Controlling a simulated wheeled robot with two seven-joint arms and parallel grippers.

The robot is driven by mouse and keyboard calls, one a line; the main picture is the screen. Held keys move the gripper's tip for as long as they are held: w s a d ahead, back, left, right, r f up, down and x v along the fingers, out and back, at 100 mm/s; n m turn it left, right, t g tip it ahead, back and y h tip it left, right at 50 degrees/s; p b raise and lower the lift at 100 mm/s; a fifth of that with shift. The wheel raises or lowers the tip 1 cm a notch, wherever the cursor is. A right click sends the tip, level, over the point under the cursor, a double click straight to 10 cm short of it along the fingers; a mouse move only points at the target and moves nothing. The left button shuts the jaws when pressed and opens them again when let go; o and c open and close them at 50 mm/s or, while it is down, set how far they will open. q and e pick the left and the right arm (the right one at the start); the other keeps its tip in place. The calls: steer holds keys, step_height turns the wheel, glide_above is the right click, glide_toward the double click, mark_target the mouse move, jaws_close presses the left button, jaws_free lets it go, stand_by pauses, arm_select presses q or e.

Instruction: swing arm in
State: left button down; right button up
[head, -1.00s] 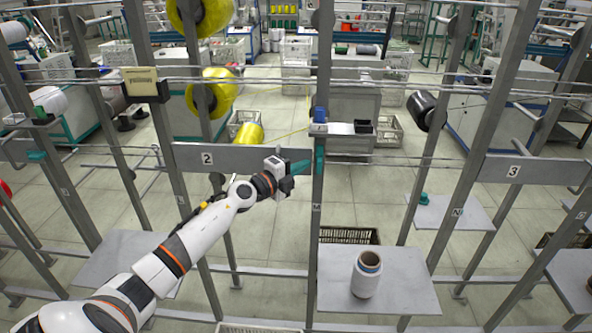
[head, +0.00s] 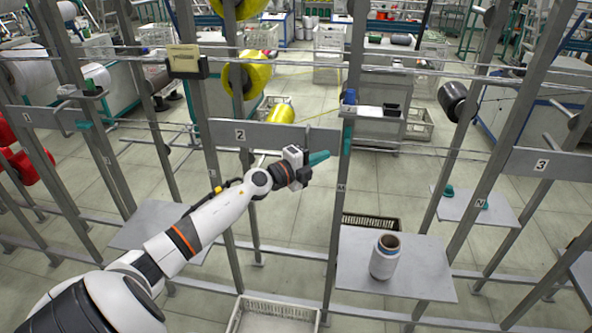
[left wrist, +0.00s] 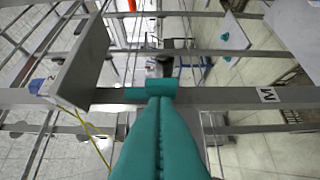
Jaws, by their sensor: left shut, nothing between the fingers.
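My left gripper (head: 326,156) has teal fingers pressed together with nothing between them. Its tips point right, at the upright marked M. A teal piece (head: 347,136) sits on that post (head: 336,205), just right of the fingertips. In the left wrist view, the shut fingers (left wrist: 158,99) point at a teal block (left wrist: 149,84) on the post, very close to the tips; I cannot tell whether they touch. A dark part (left wrist: 164,66) shows behind the block. I cannot clearly make out which part is the swing arm. My right gripper is out of view.
A white bobbin (head: 384,257) stands on a grey shelf (head: 425,280) right of the post. Panel 2 (head: 280,136) crosses behind my gripper. Yellow spools (head: 245,80) hang at upper left of it. A pale crate (head: 240,318) is at the bottom. Thin rails cross the frame.

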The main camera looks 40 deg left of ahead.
arm_select(q)
steer(key=b+v, duration=0.1)
steer(key=v, duration=0.6)
steer(key=shift+a+f+b, duration=0.25)
steer(key=shift+a+b, duration=0.05)
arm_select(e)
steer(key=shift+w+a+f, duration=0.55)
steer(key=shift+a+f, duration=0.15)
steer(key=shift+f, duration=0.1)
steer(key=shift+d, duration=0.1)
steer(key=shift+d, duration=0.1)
